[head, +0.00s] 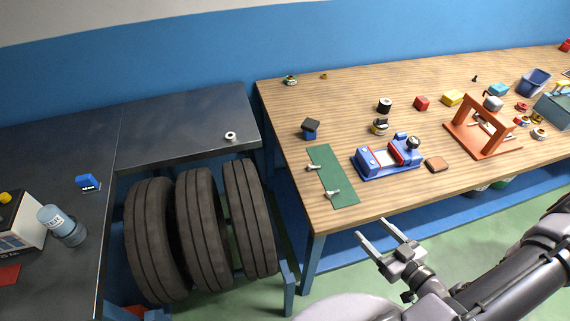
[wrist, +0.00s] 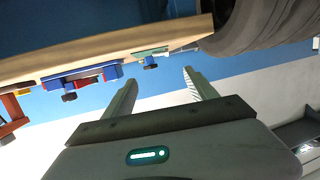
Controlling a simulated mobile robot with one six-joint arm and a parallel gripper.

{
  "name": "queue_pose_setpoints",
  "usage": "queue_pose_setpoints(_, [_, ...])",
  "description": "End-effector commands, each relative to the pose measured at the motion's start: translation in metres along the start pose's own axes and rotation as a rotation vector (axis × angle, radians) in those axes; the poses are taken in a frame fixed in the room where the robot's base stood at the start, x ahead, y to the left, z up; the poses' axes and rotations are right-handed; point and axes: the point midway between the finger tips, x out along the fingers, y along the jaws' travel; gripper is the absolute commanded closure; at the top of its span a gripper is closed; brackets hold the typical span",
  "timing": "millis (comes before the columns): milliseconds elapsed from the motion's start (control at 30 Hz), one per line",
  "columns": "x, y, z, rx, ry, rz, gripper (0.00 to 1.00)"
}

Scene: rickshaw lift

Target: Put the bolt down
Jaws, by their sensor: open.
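Two small grey bolts lie on a green mat (head: 333,176) at the left end of the wooden table. One bolt (head: 314,168) is near the mat's left edge. The other bolt (head: 332,193) is near its front end. My gripper (head: 372,238) is open and empty, out in front of the table's front edge and apart from the mat. In the wrist view my gripper (wrist: 158,90) also shows open with nothing between its fingers. The mat's edge shows there upside down at the table's rim, and I cannot make out the bolts clearly.
A blue vise (head: 388,158) stands right of the mat on the wooden table (head: 300,100). An orange frame (head: 482,130) and several small parts stand further right. Tyres (head: 203,228) stand below a dark bench (head: 190,130) at left. The floor before the table is free.

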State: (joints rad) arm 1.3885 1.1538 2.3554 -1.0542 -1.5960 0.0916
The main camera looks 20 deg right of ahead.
Motion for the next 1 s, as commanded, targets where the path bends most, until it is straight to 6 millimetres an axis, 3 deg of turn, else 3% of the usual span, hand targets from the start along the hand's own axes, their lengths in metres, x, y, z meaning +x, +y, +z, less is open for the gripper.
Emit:
queue_pose_setpoints(100, [0.011, -0.006, -0.002, 0.005, 0.038, -0.008, 0.34])
queue_pose_setpoints(433, [0.104, -0.007, -0.003, 0.0, 0.035, -0.009, 0.34])
queue_pose_setpoints(567, [0.12, -0.006, -0.004, 0.002, 0.034, -0.005, 0.34])
queue_pose_setpoints(800, [0.164, -0.009, -0.003, 0.001, 0.034, -0.006, 0.34])
queue_pose_setpoints(1000, [0.172, -0.008, -0.005, 0.004, 0.033, -0.002, 0.34])
